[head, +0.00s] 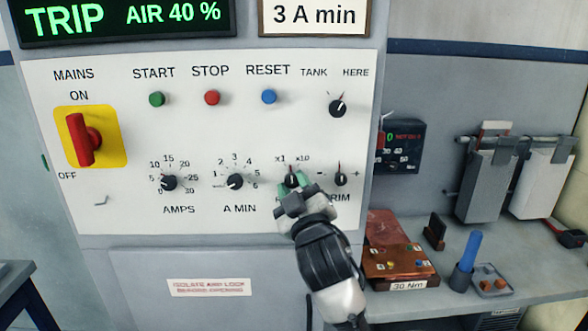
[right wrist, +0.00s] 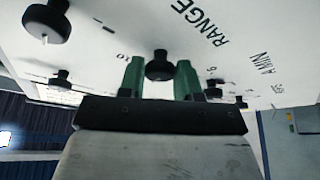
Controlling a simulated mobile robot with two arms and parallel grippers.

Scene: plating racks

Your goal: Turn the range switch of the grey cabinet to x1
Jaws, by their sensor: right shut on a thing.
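The grey cabinet's white panel (head: 110,225) fills the left and middle of the head view. Its range switch (head: 291,180) is a black knob at the lower right, with x1 printed up left of it and x10 up right. Its pointer is roughly upward; I cannot tell exactly which mark it meets. My right gripper (head: 297,186) is shut on this knob from below and partly hides it and its RANGE label. In the right wrist view the knob (right wrist: 159,66) sits between the two green fingers. My left gripper is not in view.
The trim knob (head: 341,179) is close to the right of my gripper, and the A MIN knob (head: 235,181) is to the left. A red mains handle (head: 84,140) is farther left. A bench at right carries a copper-coloured box (head: 390,262) and a blue rod (head: 470,250) in a holder.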

